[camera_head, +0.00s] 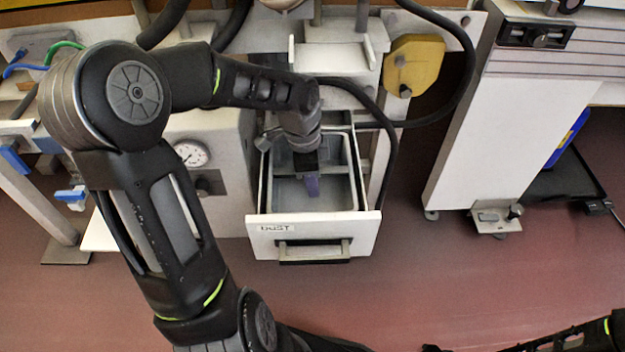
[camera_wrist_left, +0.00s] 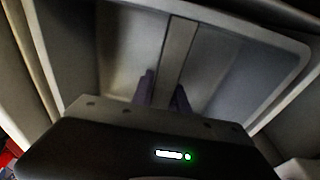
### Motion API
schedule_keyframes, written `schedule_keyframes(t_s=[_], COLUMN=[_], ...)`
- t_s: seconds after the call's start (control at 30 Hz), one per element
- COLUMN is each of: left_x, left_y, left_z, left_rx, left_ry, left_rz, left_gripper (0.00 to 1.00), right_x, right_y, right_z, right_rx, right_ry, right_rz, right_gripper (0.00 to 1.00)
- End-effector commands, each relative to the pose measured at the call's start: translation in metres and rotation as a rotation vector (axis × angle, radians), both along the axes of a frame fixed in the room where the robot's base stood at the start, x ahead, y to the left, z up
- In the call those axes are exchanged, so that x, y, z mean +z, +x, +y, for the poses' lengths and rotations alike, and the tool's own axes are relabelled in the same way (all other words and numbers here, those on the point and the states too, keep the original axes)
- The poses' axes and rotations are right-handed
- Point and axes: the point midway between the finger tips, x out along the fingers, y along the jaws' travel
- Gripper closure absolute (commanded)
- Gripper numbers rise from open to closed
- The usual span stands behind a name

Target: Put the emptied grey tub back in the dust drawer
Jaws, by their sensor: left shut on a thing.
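The dust drawer (camera_head: 320,232), with a white front labelled DUST and a bar handle, is pulled open. The grey tub (camera_head: 337,192) is inside the drawer's opening, and its inside looks empty. My left gripper (camera_head: 312,187) reaches down into the tub from above. In the left wrist view its two purplish fingers (camera_wrist_left: 163,95) are either side of a grey bar (camera_wrist_left: 178,52) across the tub, and the gripper is shut on it. The tub's pale rim also shows there (camera_wrist_left: 290,45). Whether the tub rests fully on the drawer floor is hidden.
A pressure gauge housing (camera_head: 208,170) stands left of the drawer, and a black hose (camera_head: 388,150) hangs close along its right side. A yellow part (camera_head: 414,62) is on the wall above right. A white panel (camera_head: 490,140) stands farther right.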

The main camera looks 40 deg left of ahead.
Motion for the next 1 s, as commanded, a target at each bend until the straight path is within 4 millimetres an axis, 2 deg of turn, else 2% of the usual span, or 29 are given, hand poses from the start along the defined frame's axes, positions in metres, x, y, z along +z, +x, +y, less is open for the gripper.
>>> schedule_keyframes(t_s=[0.77,0.8,1.0], left_x=[-0.012,-0.011,-0.011], left_y=[0.000,0.000,0.000], left_z=[0.000,0.000,0.000], left_rx=[0.000,0.000,0.000], left_ry=[0.000,0.000,0.000], left_rz=[0.000,0.000,0.000], left_gripper=[1.00,0.78,0.61], right_x=[-0.008,-0.007,-0.007], right_y=[0.000,0.000,0.000], right_z=[0.000,0.000,0.000], right_rx=[0.000,0.000,0.000], right_ry=[0.000,0.000,0.000], right_rz=[0.000,0.000,0.000], right_gripper=[0.64,0.64,0.64])
